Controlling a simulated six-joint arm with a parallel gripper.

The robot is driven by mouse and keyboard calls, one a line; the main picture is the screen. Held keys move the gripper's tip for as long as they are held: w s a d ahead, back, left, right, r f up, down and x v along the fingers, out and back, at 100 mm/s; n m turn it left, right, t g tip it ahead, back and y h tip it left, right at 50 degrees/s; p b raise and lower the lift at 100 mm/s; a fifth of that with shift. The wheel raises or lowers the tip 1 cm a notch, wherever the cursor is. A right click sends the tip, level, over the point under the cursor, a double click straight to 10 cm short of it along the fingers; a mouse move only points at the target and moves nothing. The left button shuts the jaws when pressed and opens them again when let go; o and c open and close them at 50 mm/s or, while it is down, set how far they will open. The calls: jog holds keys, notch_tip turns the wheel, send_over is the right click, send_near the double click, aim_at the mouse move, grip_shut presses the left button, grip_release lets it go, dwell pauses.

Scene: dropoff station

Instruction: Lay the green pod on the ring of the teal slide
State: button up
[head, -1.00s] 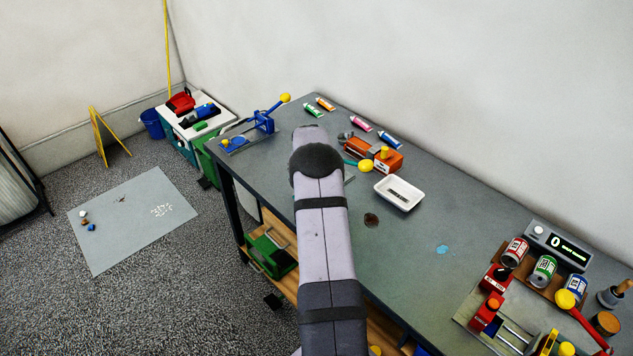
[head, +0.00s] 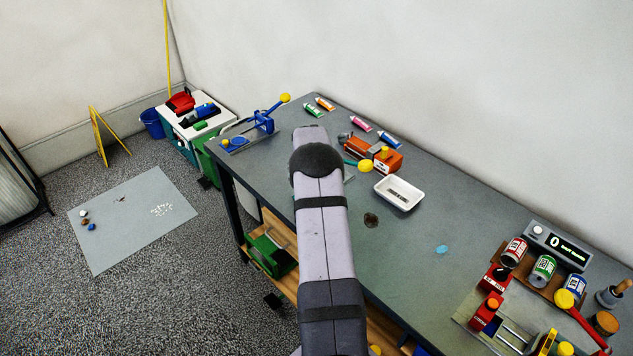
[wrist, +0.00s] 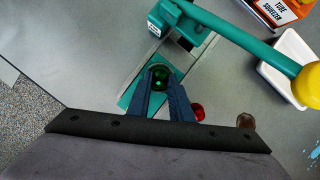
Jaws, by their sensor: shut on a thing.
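The green pod (wrist: 160,75) is a small dark glossy green piece between the tips of my gripper (wrist: 163,84) in the wrist view. My gripper is shut on it. The teal slide (wrist: 130,98) lies below it, a flat teal plate running out from a teal press (wrist: 172,20). The pod appears over the slide; its ring is mostly hidden, and I cannot tell whether the pod touches it. In the head view my arm hides the gripper, the pod and most of the press; only part of the lever and its yellow knob (head: 365,166) show.
The teal lever (wrist: 240,40) crosses above the bench beside the gripper. A red piece (wrist: 198,112) and a brown piece (wrist: 245,120) lie to the right. A white tray (head: 399,193) and an orange tube squeezer (head: 381,160) stand nearby. The bench's middle right is mostly clear.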

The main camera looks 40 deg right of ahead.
dwell(0.3)
jog(key=o, duration=0.8)
jog(key=shift+o, duration=0.2)
jog(key=shift+r, duration=0.15)
jog(key=shift+r+p, duration=2.7)
jog(key=shift+r, duration=0.7)
